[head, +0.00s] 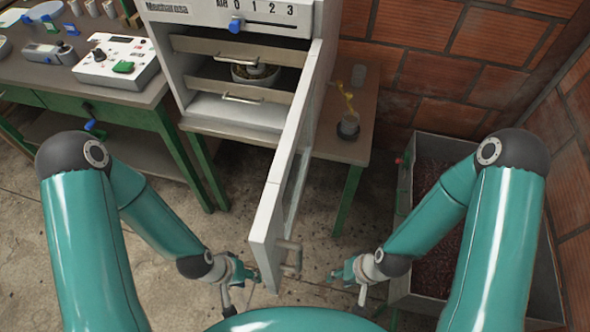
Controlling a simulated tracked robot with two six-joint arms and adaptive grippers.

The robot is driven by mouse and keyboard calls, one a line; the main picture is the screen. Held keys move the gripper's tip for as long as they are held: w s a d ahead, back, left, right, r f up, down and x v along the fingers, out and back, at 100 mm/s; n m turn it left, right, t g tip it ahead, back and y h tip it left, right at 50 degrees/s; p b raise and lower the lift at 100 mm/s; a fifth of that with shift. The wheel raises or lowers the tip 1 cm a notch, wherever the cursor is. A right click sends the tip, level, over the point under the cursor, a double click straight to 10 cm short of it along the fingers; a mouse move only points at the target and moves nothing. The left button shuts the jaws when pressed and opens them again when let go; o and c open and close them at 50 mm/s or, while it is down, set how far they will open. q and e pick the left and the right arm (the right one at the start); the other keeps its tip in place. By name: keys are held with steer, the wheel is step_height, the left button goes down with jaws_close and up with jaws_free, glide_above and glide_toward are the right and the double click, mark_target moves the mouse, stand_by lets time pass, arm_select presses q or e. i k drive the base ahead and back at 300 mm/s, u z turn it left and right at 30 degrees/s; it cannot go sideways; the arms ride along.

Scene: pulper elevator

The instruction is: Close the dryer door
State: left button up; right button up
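The dryer (228,120) is a white cabinet on a table at the top centre. Its white door (291,165) is hinged on the right side and stands wide open, swung out toward me. A door handle (290,257) is on the right face near its free edge. Inside are drawers with metal handles and a bowl (254,74). My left gripper (238,290) is low, to the left of the door's free edge. My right gripper (348,288) is low, to the right of the door and its handle, apart from both. The fingers are small; both look spread and hold nothing visible.
A workbench (60,90) with a white meter (116,60) stands at the left. A small dark cup (348,125) sits on the dryer's table to the right. A metal bin (404,190) of dark red material stands at the right by a brick wall. Concrete floor lies below the door.

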mark_target(270, 238)
steer(key=u, duration=0.1)
steer(key=k, duration=1)
steer(key=z, duration=1)
steer(key=k, duration=0.9)
steer(key=z, duration=0.25)
steer(key=i, duration=1)
steer(key=u, duration=0.05)
